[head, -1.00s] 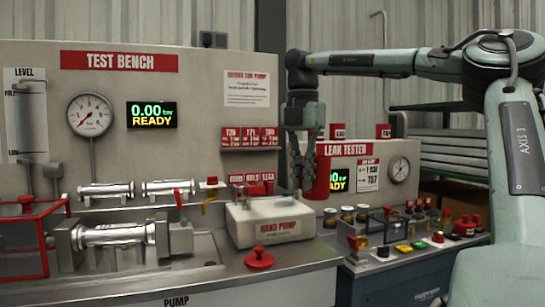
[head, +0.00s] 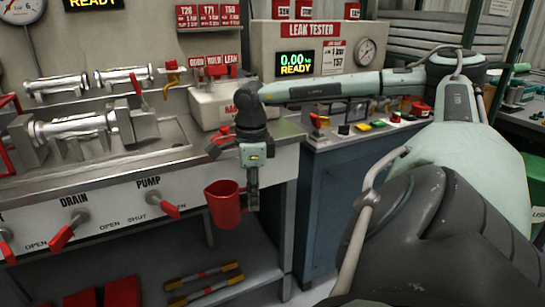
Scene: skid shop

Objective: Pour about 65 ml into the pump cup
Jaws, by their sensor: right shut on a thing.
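My right gripper (head: 250,190) points down in front of the test bench, shut on a red jug (head: 222,204) at its handle side. The jug hangs roughly upright in front of the bench's lower front, its open top facing up; I cannot see what is inside. The pale hand pump box (head: 206,106) stands on the bench top behind my right arm, which covers part of it. I cannot make out a pump cup there. My left gripper is not in view.
The bench front carries a red PUMP lever (head: 163,204) and a red DRAIN lever (head: 68,230) left of the jug. A lower shelf (head: 190,265) holds striped bars and red items. The leak tester (head: 310,38) stands behind my arm, on a blue cabinet (head: 335,185).

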